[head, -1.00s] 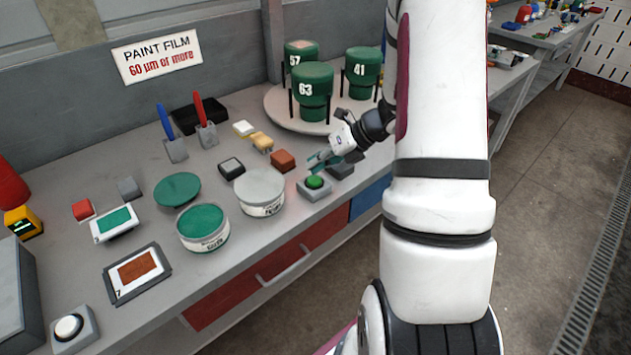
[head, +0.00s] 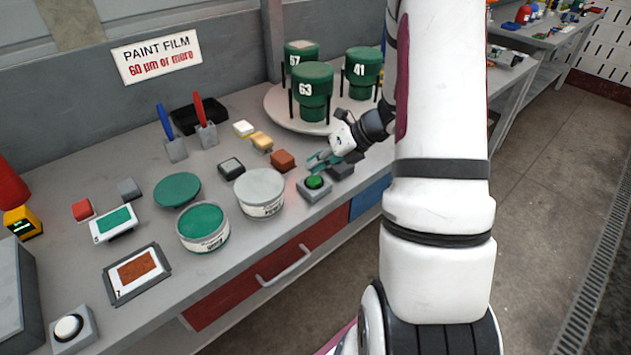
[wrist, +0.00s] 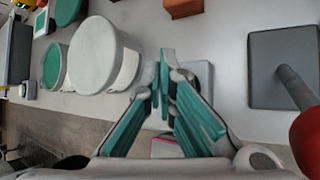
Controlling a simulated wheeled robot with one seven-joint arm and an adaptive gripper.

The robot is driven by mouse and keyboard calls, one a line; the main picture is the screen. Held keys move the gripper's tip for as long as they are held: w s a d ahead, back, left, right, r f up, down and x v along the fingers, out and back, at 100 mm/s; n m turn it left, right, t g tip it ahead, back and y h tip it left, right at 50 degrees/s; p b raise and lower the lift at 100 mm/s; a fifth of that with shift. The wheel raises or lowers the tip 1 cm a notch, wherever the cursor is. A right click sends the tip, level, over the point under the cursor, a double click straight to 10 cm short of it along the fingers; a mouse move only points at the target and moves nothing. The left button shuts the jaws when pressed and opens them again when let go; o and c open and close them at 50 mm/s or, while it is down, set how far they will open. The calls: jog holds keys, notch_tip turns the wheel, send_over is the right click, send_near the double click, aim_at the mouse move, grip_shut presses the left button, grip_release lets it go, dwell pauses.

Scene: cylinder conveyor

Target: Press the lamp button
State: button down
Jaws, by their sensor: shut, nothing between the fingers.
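A round green button (head: 314,181) sits on a small grey box near the bench's front edge. A white button (head: 68,327) on another grey box is at the front left. I cannot tell by a label which one belongs to the lamp. My gripper (head: 318,160) is shut and empty, just behind and above the green button in the head view. In the wrist view, the teal fingers of my gripper (wrist: 163,75) partly cover a grey box (wrist: 205,76), and its button is hidden. A gap shows between gripper and green button in the head view.
A grey-lidded tin (head: 260,190) stands left of the green button, and a brown-red block (head: 283,160) behind it. A dark plate with a rod and red knob (wrist: 306,140) is close on the right in the wrist view. Green numbered canisters (head: 312,90) stand behind.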

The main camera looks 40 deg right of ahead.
aim_at(316, 177)
jog(key=shift+f, duration=0.4)
jog(key=shift+f+b, duration=0.5)
jog(key=shift+b, duration=0.05)
dwell(0.5)
jog(key=shift+r, duration=0.15)
jog(key=shift+r+p, duration=0.75)
jog(key=shift+r, duration=0.05)
notch_tip(316, 177, up, 6)
jog(key=p, duration=0.4)
dwell(0.7)
